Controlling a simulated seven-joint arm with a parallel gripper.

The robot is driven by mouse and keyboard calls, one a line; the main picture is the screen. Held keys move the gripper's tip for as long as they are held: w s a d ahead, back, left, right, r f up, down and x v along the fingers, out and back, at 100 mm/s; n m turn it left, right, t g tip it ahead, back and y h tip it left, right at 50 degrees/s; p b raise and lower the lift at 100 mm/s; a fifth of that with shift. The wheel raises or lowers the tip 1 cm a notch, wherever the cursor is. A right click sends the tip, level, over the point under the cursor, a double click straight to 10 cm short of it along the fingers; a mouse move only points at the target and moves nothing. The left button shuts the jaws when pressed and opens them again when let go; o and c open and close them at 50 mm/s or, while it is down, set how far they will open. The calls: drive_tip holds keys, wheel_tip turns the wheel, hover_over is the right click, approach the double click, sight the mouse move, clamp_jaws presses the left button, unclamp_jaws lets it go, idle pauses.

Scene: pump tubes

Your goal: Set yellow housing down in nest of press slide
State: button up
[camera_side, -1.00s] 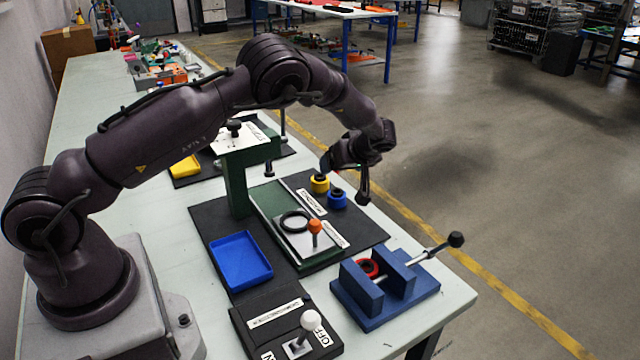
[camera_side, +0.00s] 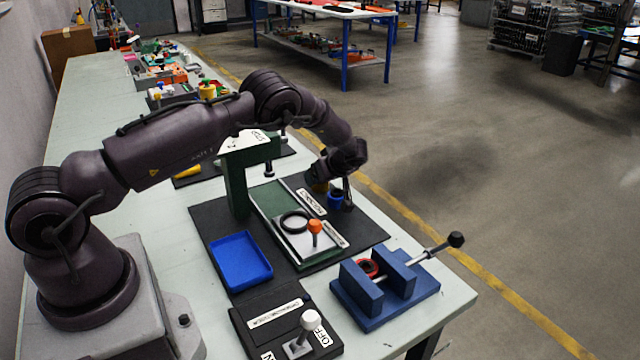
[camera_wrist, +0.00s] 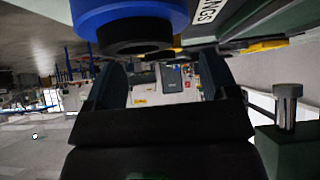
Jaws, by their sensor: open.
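The yellow housing (camera_side: 317,186) stands on the dark mat, mostly hidden behind my wrist and fingers in the side view. My gripper (camera_side: 336,184) is low above the housings, fingers open; I cannot tell whether it is around the yellow housing. In the wrist view my gripper (camera_wrist: 162,82) shows no object between its fingers.
The blue housing (camera_side: 335,199) stands beside the yellow one, close to my fingers; it looms large in the wrist view (camera_wrist: 125,12). A blue tray (camera_side: 241,260), a blue clamp fixture (camera_side: 385,290) with a red ring, and a switch box (camera_side: 285,322) stand nearer. The press column (camera_side: 236,185) rises left.

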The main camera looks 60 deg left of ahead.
drive_tip(key=x, duration=0.2)
drive_tip(key=shift+a+f, duration=0.2)
drive_tip(key=c, duration=1.1)
drive_tip(key=shift+o, duration=0.2)
drive_tip(key=shift+r, duration=0.1)
